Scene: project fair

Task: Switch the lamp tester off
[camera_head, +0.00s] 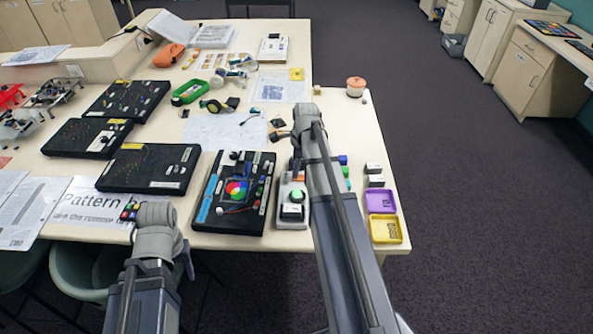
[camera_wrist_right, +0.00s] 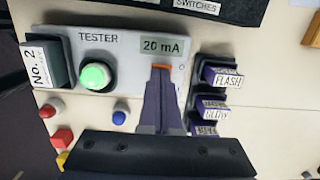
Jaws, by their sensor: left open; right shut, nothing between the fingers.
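The lamp tester (camera_wrist_right: 130,42) is a light grey box marked TESTER and 20 mA, with a bright green dome (camera_wrist_right: 96,75) in a black ring. In the head view the tester (camera_head: 291,222) sits at the table's front edge, partly hidden by my right arm. In the right wrist view my right gripper (camera_wrist_right: 163,80) is shut and empty. Its fingertips are over the tester, at a small orange part (camera_wrist_right: 163,67) just below the 20 mA label. The fingers hide most of that part, and I cannot tell whether they touch it. My left gripper's fingers do not show.
Black blocks marked FLASH (camera_wrist_right: 222,77) and GLOW (camera_wrist_right: 212,108) stand beside the tester. A black board with a colour wheel (camera_head: 212,210) lies left of it. Purple (camera_head: 380,201) and yellow (camera_head: 385,230) trays lie to the right. Open floor lies beyond the table's right edge.

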